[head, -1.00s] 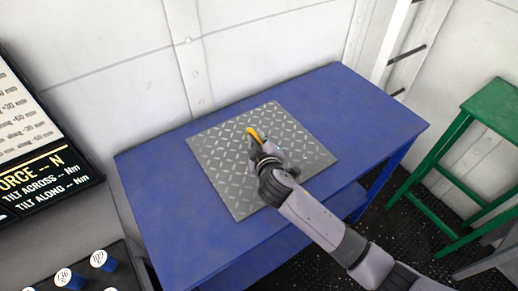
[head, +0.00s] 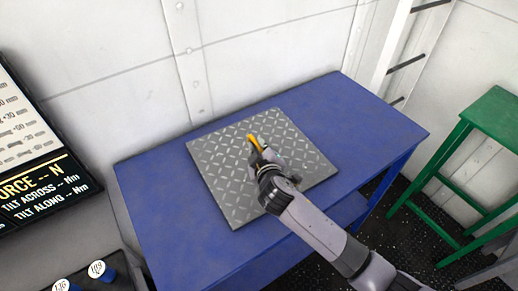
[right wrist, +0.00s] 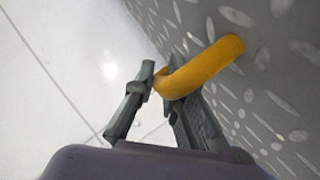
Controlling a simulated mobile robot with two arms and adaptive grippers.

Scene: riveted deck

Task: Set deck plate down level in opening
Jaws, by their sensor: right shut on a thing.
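The grey deck plate (head: 218,188) with a raised tread pattern is over the blue table in the head view. Whether it touches the table top cannot be told. A yellow handle (head: 252,139) stands up from its middle. My right gripper (head: 258,156) is shut on this handle. In the right wrist view the fingers (right wrist: 160,95) close around the curved yellow handle (right wrist: 205,68), and the plate face (right wrist: 275,95) fills the right side. No opening shows in either view. My left gripper is not in view.
The blue table (head: 165,205) has bare top on all sides of the plate. A green stool (head: 495,115) stands at right, a ladder (head: 410,60) behind.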

